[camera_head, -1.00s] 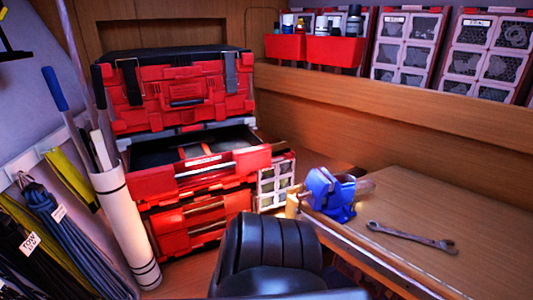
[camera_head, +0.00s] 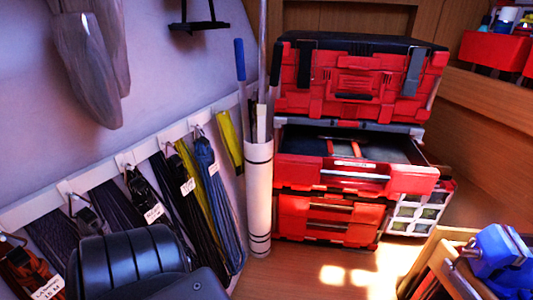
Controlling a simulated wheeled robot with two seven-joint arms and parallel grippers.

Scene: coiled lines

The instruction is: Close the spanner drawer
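A red tool stack stands at the middle right. Its upper drawer (camera_head: 345,180) is pulled open, with a small white label on its front that is too small to read. Dark lining and a red divider show inside it. A red drawer unit (camera_head: 325,215) below it looks shut. A black and red toolbox (camera_head: 365,85) sits on top of the stack. Neither of my grippers is in view, so their distance from the open drawer cannot be told.
A white tube (camera_head: 259,200) holding long rods stands just left of the stack. Coiled lines (camera_head: 215,185) hang on a wall rail at left. A blue vise (camera_head: 495,250) is on the bench at lower right. Sunlit floor lies in front of the stack.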

